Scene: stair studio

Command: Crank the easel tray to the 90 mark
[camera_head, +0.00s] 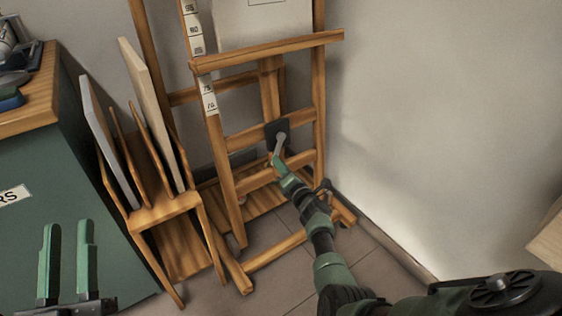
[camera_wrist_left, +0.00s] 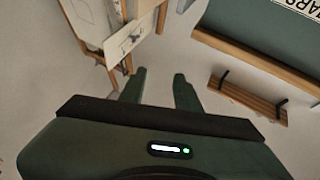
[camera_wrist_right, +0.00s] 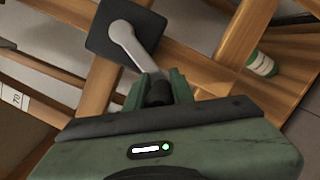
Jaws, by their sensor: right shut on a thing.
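The wooden easel (camera_head: 222,170) stands against the wall, with its tray (camera_head: 270,50) across the upper part and a pale canvas (camera_head: 265,22) resting above it. A white number scale (camera_head: 195,30) runs up the left post; the tray's left end sits between the upper and lower labels. The crank, a grey arm on a dark square plate (camera_head: 272,130), is on a lower crossbar. In the right wrist view the crank arm (camera_wrist_right: 122,40) leads down to a dark knob. My right gripper (camera_head: 279,160) is shut on that knob. My left gripper (camera_head: 66,262) is open and empty.
A wooden rack (camera_head: 165,208) with upright panels stands left of the easel, beside a green cabinet (camera_head: 60,190). A bottle with a pale label (camera_wrist_right: 262,64) lies near the easel's base in the right wrist view.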

